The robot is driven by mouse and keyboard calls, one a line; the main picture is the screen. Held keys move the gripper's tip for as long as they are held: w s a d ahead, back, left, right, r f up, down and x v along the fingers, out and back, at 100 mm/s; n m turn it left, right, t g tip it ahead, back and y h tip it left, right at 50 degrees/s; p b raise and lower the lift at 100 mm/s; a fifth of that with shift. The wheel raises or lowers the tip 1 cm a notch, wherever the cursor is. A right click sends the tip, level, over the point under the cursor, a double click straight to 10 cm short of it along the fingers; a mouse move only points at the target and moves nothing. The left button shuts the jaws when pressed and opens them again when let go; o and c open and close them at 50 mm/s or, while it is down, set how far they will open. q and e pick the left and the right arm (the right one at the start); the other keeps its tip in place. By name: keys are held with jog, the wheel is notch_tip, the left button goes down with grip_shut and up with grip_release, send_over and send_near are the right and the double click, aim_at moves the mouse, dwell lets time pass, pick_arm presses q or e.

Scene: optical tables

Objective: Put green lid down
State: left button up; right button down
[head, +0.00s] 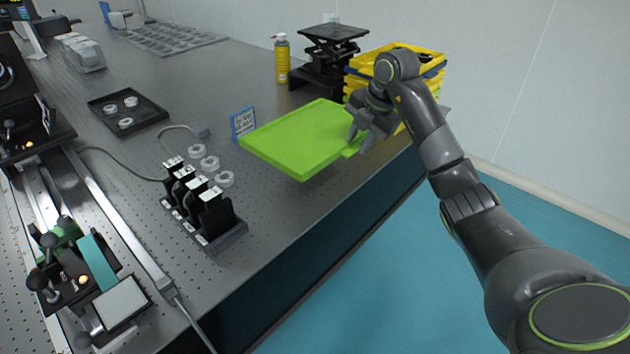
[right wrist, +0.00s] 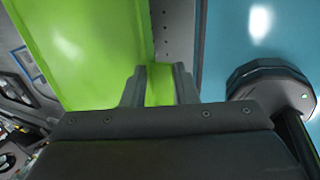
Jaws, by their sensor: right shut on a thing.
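The green lid (head: 295,138) is a flat, bright tray-like piece near the right edge of the optical table (head: 275,215). My right gripper (head: 358,143) is shut on the lid's right edge. In the right wrist view the lid (right wrist: 85,50) fills the upper left, and its edge lies between the two fingers of the gripper (right wrist: 158,85). The lid looks close above the table; I cannot tell whether it touches. My left gripper is not in view.
A blue-framed sign (head: 243,123) stands close to the lid's left corner. Yellow stacked trays (head: 425,62), a black lab jack (head: 330,50) and a yellow spray can (head: 282,60) stand behind. A black mount row (head: 205,205) with white rings is at left. Teal floor lies beyond the edge.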

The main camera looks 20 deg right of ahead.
aim_at(350, 183)
notch_tip(350, 183, down, 10)
jog(key=shift+a+f, duration=0.1)
jog(key=shift+f, duration=0.05)
jog(key=c, duration=1.1)
grip_release()
jog(key=shift+c, duration=0.2)
jog(key=v, duration=1.2)
